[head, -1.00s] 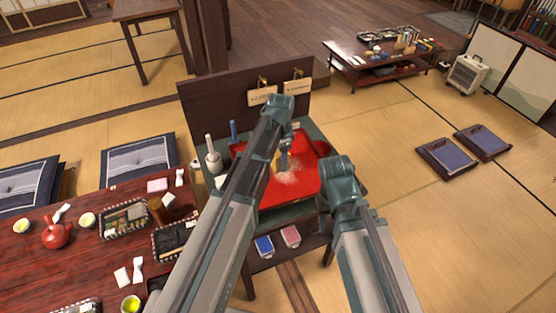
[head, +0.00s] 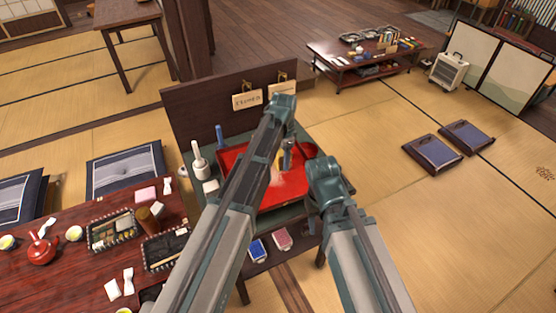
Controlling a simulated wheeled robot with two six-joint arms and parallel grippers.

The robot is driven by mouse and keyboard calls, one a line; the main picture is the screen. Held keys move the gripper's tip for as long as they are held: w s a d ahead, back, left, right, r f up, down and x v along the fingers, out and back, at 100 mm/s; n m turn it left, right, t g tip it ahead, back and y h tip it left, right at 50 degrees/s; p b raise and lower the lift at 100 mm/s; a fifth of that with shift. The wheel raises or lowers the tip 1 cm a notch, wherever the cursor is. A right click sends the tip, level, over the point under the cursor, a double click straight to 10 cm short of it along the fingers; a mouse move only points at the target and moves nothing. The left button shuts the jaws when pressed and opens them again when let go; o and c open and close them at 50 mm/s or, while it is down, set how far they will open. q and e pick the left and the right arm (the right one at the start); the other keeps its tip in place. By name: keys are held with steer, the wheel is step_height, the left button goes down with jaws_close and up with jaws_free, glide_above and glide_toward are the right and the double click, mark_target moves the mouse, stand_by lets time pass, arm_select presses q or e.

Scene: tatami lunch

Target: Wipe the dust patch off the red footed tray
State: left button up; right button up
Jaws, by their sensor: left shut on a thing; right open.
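The red footed tray (head: 297,187) lies on the small dark stand in the middle, partly covered by my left arm. My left gripper (head: 284,161) is over the tray, shut on a small yellow thing (head: 279,160) that is mostly hidden. I cannot tell whether that thing touches the tray. A pale trace of the dust patch (head: 273,179) shows beside my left arm; more of it may be hidden there. My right gripper (head: 343,183) is open at the tray's right side, its fingers mostly hidden by its wrist.
A white bottle-like thing (head: 199,160) and a blue one (head: 220,137) stand left of the tray. A dark back panel with hanging tags (head: 247,101) rises behind it. Blue and pink packs (head: 282,239) lie on the shelf below. A laid lunch table (head: 75,267) is at left.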

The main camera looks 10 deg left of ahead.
arm_select(q)
steer(key=shift+w+d, duration=0.4)
steer(key=shift+d, duration=0.3)
steer(key=shift+w, duration=0.1)
steer(key=shift+w+a, duration=0.5)
steer(key=shift+w, duration=0.2)
steer(key=shift+a, duration=0.1)
steer(key=shift+s+a, duration=0.45)
steer(key=shift+a, duration=0.3)
steer(key=shift+s+a, duration=0.45)
steer(key=shift+a, duration=0.3)
